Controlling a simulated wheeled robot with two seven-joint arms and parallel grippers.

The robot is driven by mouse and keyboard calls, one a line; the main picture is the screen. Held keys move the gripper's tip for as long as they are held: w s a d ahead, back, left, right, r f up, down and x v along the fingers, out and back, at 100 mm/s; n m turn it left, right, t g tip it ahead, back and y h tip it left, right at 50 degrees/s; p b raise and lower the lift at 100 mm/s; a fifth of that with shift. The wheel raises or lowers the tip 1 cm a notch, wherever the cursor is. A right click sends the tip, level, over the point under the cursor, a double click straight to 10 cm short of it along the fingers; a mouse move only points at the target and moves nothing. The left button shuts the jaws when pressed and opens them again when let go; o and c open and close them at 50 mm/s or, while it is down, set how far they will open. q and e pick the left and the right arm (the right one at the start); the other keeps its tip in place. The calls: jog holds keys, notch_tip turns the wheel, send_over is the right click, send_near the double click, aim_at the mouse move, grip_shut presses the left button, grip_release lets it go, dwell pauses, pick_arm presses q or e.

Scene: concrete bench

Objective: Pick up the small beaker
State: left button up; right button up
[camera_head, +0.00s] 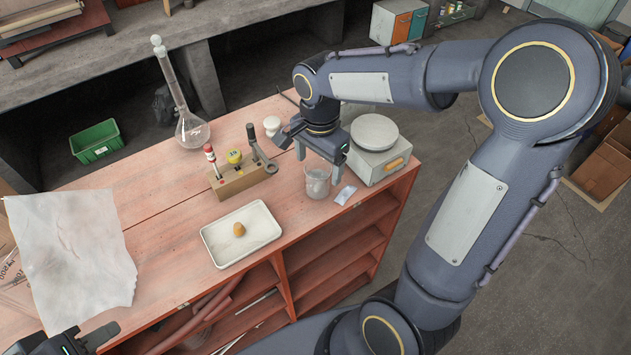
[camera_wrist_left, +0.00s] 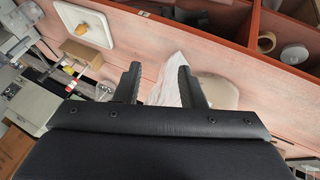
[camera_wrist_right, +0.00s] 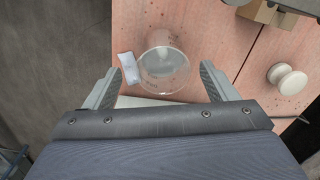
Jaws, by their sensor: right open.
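The small beaker (camera_head: 317,182) is clear glass and stands upright near the bench's front edge, beside the balance. In the right wrist view the beaker (camera_wrist_right: 163,66) shows between and slightly beyond the fingertips. My right gripper (camera_wrist_right: 160,76) is open and empty, pointing down above the beaker. It also shows in the head view (camera_head: 315,150), just behind and above the beaker's rim; I see no contact. My left gripper (camera_wrist_left: 158,76) is open and empty, off at the bench's front left. Only its tip area (camera_head: 90,338) shows in the head view.
The balance (camera_head: 376,150) stands right of the beaker, with a small white packet (camera_head: 345,195) between. A wooden rack (camera_head: 243,180), white knob-like item (camera_head: 271,125), flask (camera_head: 190,128), white tray (camera_head: 241,233) and crumpled sheet (camera_head: 75,255) lie left. The front edge is close.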

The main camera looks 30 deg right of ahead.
aim_at(318, 175)
jog(key=f, duration=0.5)
jog(key=shift+w, duration=0.25)
jog(key=shift+r, duration=0.1)
jog(key=c, duration=1.1)
